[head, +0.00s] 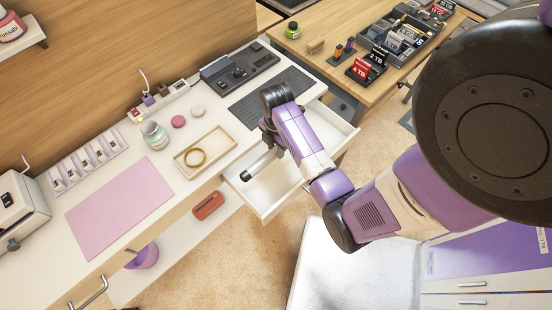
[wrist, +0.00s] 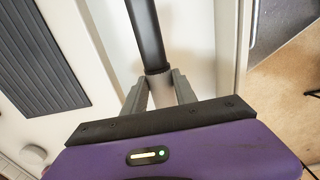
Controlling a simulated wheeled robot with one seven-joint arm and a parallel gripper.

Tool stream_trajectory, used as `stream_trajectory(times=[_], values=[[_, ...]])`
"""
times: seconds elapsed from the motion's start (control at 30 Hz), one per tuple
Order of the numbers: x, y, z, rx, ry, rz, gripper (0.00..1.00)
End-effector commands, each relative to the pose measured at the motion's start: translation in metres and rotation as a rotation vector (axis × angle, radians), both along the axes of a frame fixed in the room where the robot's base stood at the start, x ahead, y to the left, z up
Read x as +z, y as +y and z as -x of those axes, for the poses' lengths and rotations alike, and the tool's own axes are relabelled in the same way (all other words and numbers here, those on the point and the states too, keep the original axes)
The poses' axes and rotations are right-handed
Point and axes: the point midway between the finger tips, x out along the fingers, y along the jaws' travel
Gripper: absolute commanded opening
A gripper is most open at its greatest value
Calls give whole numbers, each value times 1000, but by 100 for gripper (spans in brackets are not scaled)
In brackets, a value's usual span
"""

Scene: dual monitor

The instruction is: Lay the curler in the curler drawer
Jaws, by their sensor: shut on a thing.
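The curler (head: 262,163) is a slim grey rod with a dark tip, held at a slant over the open drawer in the head view. In the wrist view the dark curler (wrist: 147,35) runs up the picture from between my fingers. My gripper (wrist: 160,88) is shut on it. In the head view my wrist and forearm largely hide the gripper. The curler drawer (head: 261,211) is white, pulled out from under the counter, and looks empty where visible. Its white inside also shows in the wrist view (wrist: 193,45). I cannot tell whether the curler touches the drawer floor.
On the counter above stand a shallow tray (head: 183,167) with a yellow ring, a jar (head: 154,134), a pink mat (head: 120,208) and a dark slatted panel (head: 270,97). A red case (head: 208,205) lies on the lower shelf. A wooden desk (head: 335,62) stands behind.

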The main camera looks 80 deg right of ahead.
Motion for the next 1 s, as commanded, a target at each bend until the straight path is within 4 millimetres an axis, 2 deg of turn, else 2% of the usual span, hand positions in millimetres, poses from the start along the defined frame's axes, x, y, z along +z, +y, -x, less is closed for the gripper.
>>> stream_trajectory(times=[0.1,0.37,0.6,0.97,1.0], values=[[-24,0,0,0,1,-2,0],[-47,0,0,0,1,-1,0],[-76,-1,-1,-1,-1,1,0],[-80,0,-1,0,-1,1,0],[-80,0,0,0,0,0,41]])
